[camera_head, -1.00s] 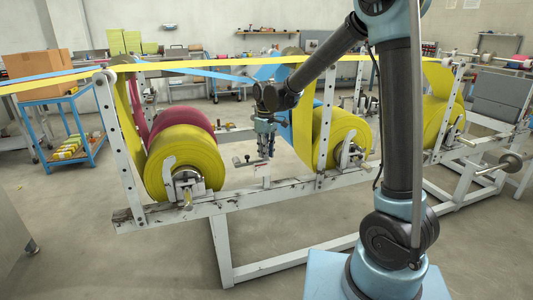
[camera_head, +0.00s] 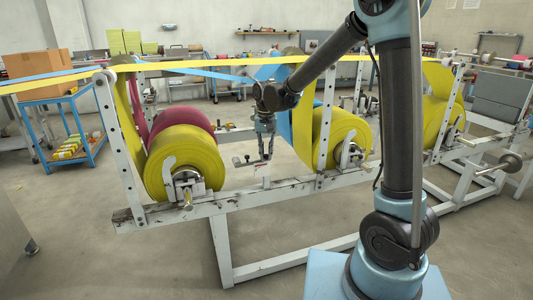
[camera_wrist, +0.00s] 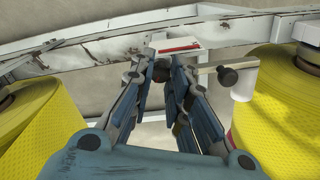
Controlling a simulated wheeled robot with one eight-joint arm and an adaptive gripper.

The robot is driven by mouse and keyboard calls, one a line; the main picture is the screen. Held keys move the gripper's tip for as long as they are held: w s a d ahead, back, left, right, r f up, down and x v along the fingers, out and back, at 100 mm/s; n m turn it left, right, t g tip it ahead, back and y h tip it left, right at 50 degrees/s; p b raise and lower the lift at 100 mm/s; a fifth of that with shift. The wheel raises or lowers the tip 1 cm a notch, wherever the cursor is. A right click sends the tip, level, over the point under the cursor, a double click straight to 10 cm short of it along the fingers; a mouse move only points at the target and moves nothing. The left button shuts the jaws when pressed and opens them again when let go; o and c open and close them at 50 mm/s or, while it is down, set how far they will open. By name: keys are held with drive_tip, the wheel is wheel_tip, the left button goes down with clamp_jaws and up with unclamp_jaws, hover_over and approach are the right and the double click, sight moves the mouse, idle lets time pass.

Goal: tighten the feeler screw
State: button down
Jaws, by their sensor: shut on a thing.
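The feeler assembly stands on the near rail between two yellow rolls. In the head view it is a small bracket with a red-marked plate (camera_head: 263,169) and a bar with a dark knob (camera_head: 237,161) to its left. My gripper (camera_head: 266,157) points down over the bracket. In the wrist view the red-marked plate (camera_wrist: 179,45) lies just beyond the fingertips, and the dark knob (camera_wrist: 228,76) is to their right, apart from them. My gripper (camera_wrist: 163,68) is shut on a small dark part, apparently the feeler screw (camera_wrist: 161,74), mostly hidden by the fingers.
A yellow roll (camera_head: 186,163) stands left of the gripper and another yellow roll (camera_head: 341,138) stands right. The pale rail (camera_head: 240,199) runs below. A blue web (camera_head: 302,122) hangs close behind on the right.

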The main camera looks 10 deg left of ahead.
drive_tip(key=shift+w+m, duration=0.2)
drive_tip(key=shift+m, duration=1.1)
drive_tip(key=c, duration=1.5)
unclamp_jaws()
drive_tip(key=shift+s, duration=0.1)
drive_tip(key=shift+r, duration=0.25)
wheel_tip(320, 180, up, 11)
drive_tip(key=shift+r, duration=0.2)
